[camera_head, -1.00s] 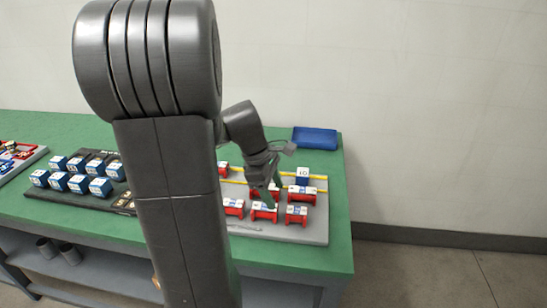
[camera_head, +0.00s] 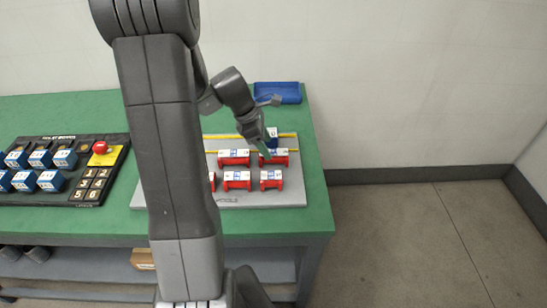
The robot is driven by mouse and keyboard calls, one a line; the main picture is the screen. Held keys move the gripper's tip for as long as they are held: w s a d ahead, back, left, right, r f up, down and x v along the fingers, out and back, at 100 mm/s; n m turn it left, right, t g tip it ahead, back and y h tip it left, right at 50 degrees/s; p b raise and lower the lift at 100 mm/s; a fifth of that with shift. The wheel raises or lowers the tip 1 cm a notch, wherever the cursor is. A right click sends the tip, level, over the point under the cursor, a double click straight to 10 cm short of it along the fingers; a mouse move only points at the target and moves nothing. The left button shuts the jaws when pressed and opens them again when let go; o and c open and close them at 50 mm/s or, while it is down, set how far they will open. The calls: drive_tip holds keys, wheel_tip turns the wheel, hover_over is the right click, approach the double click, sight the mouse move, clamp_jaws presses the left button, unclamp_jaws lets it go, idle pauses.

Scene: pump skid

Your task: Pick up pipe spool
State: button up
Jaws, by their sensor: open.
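The back row shows a long spool (camera_head: 233,158) and a right-hand spool (camera_head: 278,158). The front row shows a middle spool (camera_head: 237,181) and a right spool (camera_head: 271,180); another is mostly hidden by my arm. My gripper (camera_head: 265,150) is open, pointing down over the right-hand back spool and partly covering it. I cannot tell whether it touches that spool. Nothing shows held in the jaws.
A blue case (camera_head: 278,93) lies at the back of the green table (camera_head: 90,220). A black panel (camera_head: 107,187) with blue blocks and a red button (camera_head: 100,147) is at left. Floor is clear at right.

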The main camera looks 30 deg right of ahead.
sight(273, 152)
drive_tip(key=x, duration=0.5)
drive_tip(key=shift+d+r, duration=0.1)
drive_tip(key=shift+d, duration=0.25)
drive_tip(key=c, duration=1.3)
